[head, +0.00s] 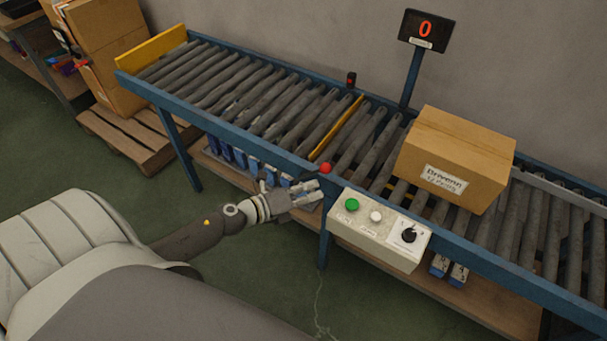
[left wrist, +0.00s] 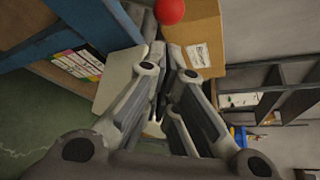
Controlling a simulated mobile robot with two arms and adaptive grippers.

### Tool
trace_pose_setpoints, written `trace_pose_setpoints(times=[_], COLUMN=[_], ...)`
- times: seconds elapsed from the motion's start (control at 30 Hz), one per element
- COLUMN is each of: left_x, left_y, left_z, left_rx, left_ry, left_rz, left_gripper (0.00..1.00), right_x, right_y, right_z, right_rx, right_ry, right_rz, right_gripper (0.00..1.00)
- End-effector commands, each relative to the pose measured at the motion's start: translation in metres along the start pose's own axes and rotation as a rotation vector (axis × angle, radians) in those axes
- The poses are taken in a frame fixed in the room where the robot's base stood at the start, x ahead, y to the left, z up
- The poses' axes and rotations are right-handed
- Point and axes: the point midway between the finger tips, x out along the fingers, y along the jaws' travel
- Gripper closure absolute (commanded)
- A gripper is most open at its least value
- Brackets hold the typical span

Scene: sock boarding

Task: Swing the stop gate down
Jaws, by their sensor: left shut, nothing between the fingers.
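The stop gate (head: 337,128) is a thin yellow bar across the conveyor's rollers, left of the cardboard box; I cannot tell its exact tilt. A red ball knob (head: 325,168) sits at its near end, by the blue front rail. My left gripper (head: 314,190) is shut and empty, just in front of the rail and slightly below and left of the knob. In the left wrist view the red knob (left wrist: 169,11) shows just beyond the closed fingertips (left wrist: 170,50), with a gap in the picture. My right gripper is not in view.
A labelled cardboard box (head: 454,160) stands on the rollers right of the gate. A control box (head: 378,229) with green and white buttons and a black dial hangs on the front rail, close right of my gripper. The rollers left of the gate are clear.

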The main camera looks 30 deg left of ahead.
Motion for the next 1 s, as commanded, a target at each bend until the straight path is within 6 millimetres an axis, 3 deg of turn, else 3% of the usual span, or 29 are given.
trace_pose_setpoints(times=[0.2, 0.4, 1.0], left_x=[0.034, 0.052, 0.056], left_y=[-0.002, 0.0, 0.0], left_z=[0.001, 0.001, 0.001], left_rx=[0.001, 0.0, -0.011], left_ry=[-0.001, -0.001, 0.0], left_rz=[-0.001, 0.0, -0.007], left_gripper=[1.0, 1.0, 1.0], right_x=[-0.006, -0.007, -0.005], right_y=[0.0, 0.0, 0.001], right_z=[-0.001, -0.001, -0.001], right_rx=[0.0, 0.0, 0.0], right_ry=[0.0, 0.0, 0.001], right_rz=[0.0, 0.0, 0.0], right_gripper=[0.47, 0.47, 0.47])
